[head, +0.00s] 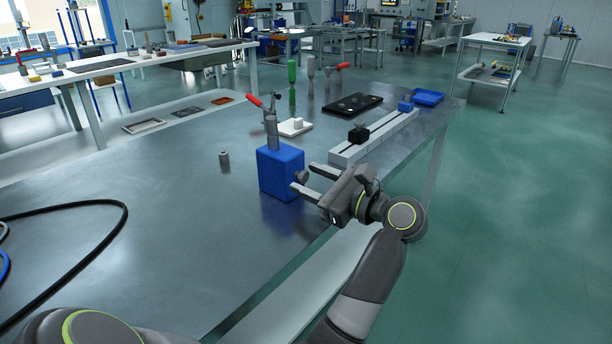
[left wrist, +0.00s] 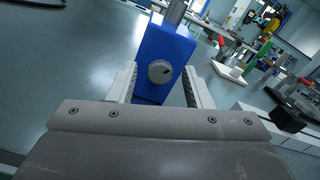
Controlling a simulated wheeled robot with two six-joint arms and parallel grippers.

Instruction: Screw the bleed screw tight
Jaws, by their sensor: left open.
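The bleed screw (left wrist: 160,72), a round grey knob with a small dark mark, sticks out of the block's side. It also shows in the head view (head: 301,176), close to the fingertips. My left gripper (head: 303,177) is open and points at the block. In the left wrist view, the open fingers (left wrist: 159,76) lie on either side of the knob, with gaps visible; whether the tips overlap it in depth is unclear. My right gripper is out of view.
A small grey cylinder (head: 224,158) stands left of the block. A pale rail with a black clamp (head: 358,134) lies behind my gripper. A white plate (head: 295,127), black tray (head: 352,104) and blue tray (head: 428,97) lie farther back. A black hose (head: 112,203) curves at left; the bench between is clear.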

